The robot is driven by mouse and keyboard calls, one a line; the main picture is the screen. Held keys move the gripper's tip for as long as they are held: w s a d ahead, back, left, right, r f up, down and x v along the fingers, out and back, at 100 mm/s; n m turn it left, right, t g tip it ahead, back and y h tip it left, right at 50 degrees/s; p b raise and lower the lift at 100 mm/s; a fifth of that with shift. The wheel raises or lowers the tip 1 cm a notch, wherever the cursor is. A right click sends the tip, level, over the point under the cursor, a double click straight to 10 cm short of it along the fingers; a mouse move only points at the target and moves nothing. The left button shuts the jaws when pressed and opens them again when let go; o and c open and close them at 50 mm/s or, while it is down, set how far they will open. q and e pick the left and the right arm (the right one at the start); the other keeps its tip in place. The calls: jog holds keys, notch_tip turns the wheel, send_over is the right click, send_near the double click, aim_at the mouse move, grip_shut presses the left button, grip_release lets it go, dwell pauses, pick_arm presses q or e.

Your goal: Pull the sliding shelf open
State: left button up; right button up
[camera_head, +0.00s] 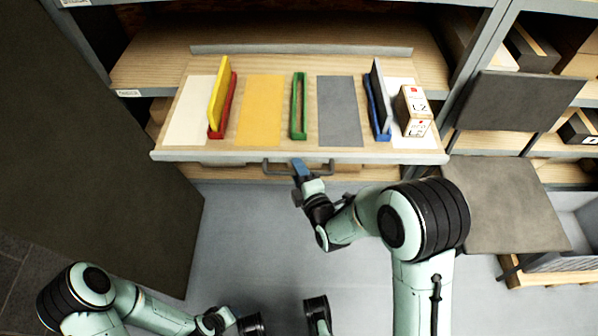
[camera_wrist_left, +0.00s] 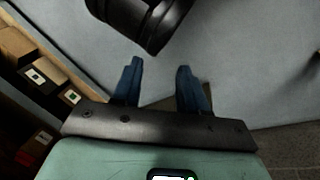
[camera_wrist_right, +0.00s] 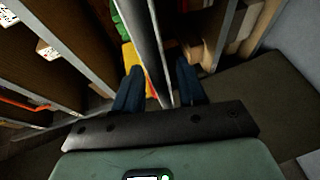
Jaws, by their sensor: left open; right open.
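The sliding shelf (camera_head: 300,156) is a wooden board with a pale front edge and a dark bar handle (camera_head: 270,168) at its front middle. It juts out from the rack over the grey floor. My right gripper (camera_head: 299,168) is at the handle, with its blue fingers open. In the right wrist view, the fingers (camera_wrist_right: 160,88) lie on either side of a long grey edge; whether they touch it or the handle, I cannot tell. My left gripper (camera_wrist_left: 160,82) is open and empty, low over the floor, far from the shelf.
The shelf carries a yellow panel (camera_head: 219,93), a red holder (camera_head: 226,108), a green holder (camera_head: 298,107), a blue holder (camera_head: 377,108) with a grey panel, and small boxes (camera_head: 412,108). A dark board (camera_head: 90,150) stands at left. The floor (camera_head: 240,240) before the shelf is open.

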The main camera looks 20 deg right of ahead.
jog(key=shift+s, duration=0.1)
pick_arm(q)
jog(key=s+d+r+g+h+p, duration=0.1)
jog(key=s+d+r+g+p, duration=0.2)
jog(key=s+r+p, duration=0.7)
notch_tip(320, 180, up, 3)
jog(key=d+p, duration=0.1)
jog(key=p, duration=0.2)
jog(key=shift+s+m+g, duration=0.15)
jog(key=shift+m+g, duration=0.25)
pick_arm(e)
jog(key=v, duration=1.3)
jog(key=shift+s, duration=0.15)
